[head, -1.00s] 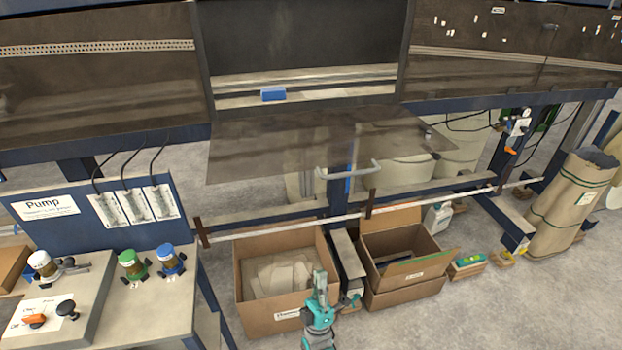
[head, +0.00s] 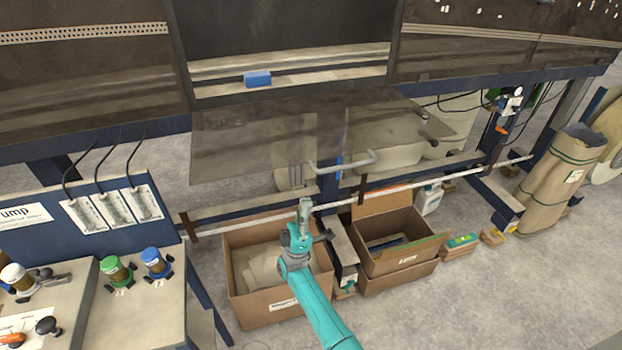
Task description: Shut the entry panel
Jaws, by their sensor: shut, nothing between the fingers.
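The entry panel (head: 265,140) is a tinted see-through flap with a pale bar handle (head: 347,163) near its front edge. It hangs open, folded down and outward below the opening (head: 290,45) in the dark machine front. My gripper (head: 304,205) is at the end of the teal arm, below and a little left of the handle, apart from the panel. It is shut and looks empty. Its fingertips are small in this view.
A blue block (head: 257,79) lies on the ledge inside the opening. Cardboard boxes (head: 262,300) stand on the floor under the panel. A pale rail (head: 400,186) runs behind my gripper. A bench with a pump sign (head: 22,216) stands at left.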

